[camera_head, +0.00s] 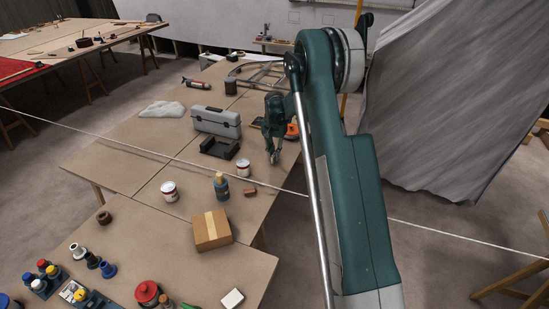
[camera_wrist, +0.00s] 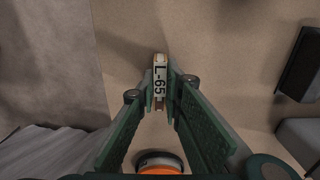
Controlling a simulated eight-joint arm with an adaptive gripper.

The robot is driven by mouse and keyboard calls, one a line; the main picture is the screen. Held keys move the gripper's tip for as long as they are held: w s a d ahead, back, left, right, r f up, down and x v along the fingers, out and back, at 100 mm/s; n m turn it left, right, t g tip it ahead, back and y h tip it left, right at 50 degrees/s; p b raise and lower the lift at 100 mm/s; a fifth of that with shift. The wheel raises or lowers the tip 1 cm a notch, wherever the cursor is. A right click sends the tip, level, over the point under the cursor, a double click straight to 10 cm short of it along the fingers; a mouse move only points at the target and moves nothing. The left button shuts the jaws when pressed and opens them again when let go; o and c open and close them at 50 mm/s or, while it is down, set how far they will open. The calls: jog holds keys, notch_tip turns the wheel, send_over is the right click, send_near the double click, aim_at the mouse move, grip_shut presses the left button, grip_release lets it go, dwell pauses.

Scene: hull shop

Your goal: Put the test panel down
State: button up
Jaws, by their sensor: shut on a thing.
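The test panel (camera_wrist: 160,84) shows in the wrist view as a narrow upright piece with a pale label reading L-65 and brown-orange ends. My gripper (camera_wrist: 162,100) is shut on it, with a green finger on each side. In the head view my gripper (camera_head: 275,153) hangs fingers down over the right side of the worktable (camera_head: 135,165), near the grey toolbox (camera_head: 217,122). The panel is too small or hidden to make out there. I cannot tell whether its lower end touches the tabletop.
An orange tool (camera_head: 292,131) sits close behind. A bottle (camera_head: 221,187) and cardboard box (camera_head: 212,230) stand nearer. A pale rope (camera_head: 130,152) crosses the view. The table's left side has bare room.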

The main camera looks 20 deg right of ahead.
aim_at(274, 154)
jog(key=shift+f, duration=0.4)
jog(key=shift+f, duration=0.1)
jog(key=o, duration=0.8)
notch_tip(274, 154, up, 12)
jog(key=shift+r+p, duration=0.1)
jog(key=shift+p, duration=0.6)
jog(key=shift+r, duration=0.1)
